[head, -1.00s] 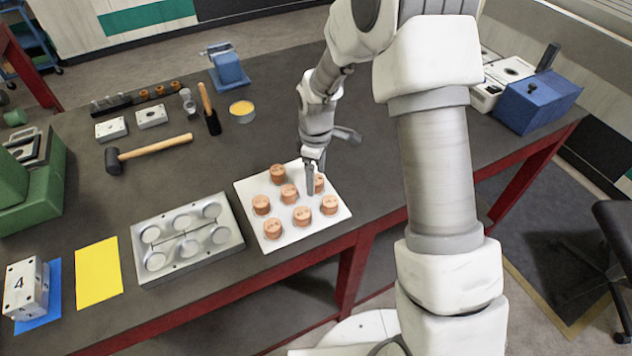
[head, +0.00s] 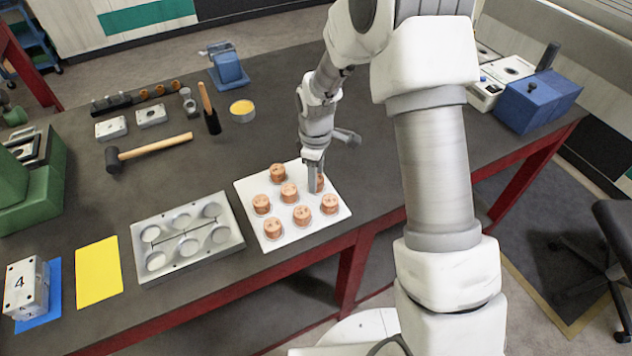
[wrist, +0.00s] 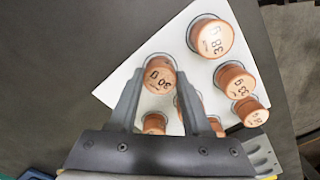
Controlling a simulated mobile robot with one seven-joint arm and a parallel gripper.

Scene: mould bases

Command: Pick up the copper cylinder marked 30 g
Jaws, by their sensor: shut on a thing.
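The copper cylinder marked 30 g (wrist: 160,78) is between the fingertips of my gripper (wrist: 158,72) in the wrist view. My gripper is shut on it, one finger on each side. In the head view, my gripper (head: 315,187) points down at the back right part of the white board (head: 250,187), and the fingers hide most of this cylinder (head: 321,183). I cannot tell whether it is clear of the board. A cylinder marked 38 g (wrist: 211,38) stands beside it in the wrist view.
Several other copper cylinders stand close by on the board, one at the front right (head: 329,204) and one at the back (head: 278,173). A grey mould base (head: 187,240) lies to the left. A mallet (head: 150,150) lies farther back. The table right of the board is clear.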

